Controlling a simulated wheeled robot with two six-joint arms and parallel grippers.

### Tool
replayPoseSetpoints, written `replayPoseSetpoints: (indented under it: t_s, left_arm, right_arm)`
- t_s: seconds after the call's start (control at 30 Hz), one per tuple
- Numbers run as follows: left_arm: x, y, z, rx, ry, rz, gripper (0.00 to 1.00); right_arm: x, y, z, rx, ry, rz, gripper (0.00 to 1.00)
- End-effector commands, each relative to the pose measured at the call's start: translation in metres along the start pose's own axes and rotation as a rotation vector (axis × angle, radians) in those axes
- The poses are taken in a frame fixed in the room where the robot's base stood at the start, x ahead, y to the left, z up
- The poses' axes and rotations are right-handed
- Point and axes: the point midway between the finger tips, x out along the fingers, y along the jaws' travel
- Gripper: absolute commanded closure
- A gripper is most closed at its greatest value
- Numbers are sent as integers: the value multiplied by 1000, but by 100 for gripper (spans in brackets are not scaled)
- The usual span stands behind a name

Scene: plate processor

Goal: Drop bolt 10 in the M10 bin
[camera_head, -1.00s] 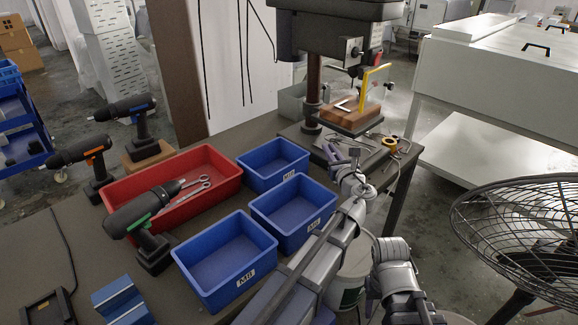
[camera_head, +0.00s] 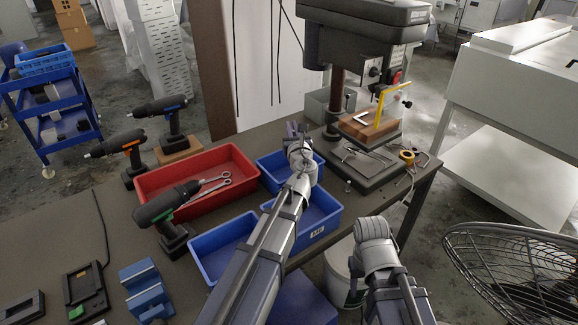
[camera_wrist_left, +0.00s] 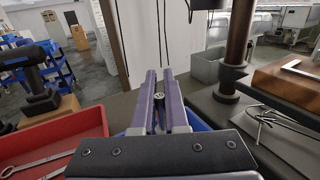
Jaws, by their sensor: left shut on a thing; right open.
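My left gripper (camera_head: 293,131) is shut on a small dark bolt (camera_wrist_left: 159,98). In the left wrist view its two purple fingers (camera_wrist_left: 159,80) stand close together, with the bolt's head between them. The gripper is above the rearmost blue bin (camera_head: 270,173), which is the M10 bin by its label a second ago. My left arm hides much of that bin and its label. In the left wrist view blue parts of a bin show beside and below the fingers. My right arm shows at the lower right, but its gripper is not visible.
Two other blue bins, a middle one (camera_head: 327,214) and a front one (camera_head: 207,252), stand nearer me. A red bin (camera_head: 154,185) with wrenches lies left. A drill press (camera_head: 362,25) rises behind right. Drills (camera_head: 170,205) stand on the left.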

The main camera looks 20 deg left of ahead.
Motion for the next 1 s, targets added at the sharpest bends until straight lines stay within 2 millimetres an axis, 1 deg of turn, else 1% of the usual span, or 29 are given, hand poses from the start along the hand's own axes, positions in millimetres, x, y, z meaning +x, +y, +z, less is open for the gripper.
replayPoseSetpoints:
  t_s: [0.03,0.3,0.4,0.57,0.63,0.9,1.0]
  left_arm:
    - [0,0,-11,0,0,0,100]
    - [0,0,-52,0,0,0,100]
    - [0,0,-58,0,0,0,100]
    - [0,0,-56,0,0,1,100]
    - [0,0,-60,0,0,1,100]
    - [0,0,-92,0,0,1,100]
    - [0,0,-96,0,0,1,100]
  right_arm:
    - [11,-1,-1,0,0,0,50]
    - [52,-5,-3,-1,0,0,50]
    - [58,-6,-3,-1,0,0,50]
    - [56,-5,-3,-1,0,0,50]
    - [60,-6,-4,-1,0,0,50]
    - [91,-9,-5,-1,0,0,50]
    - [95,-9,-6,-1,0,0,50]
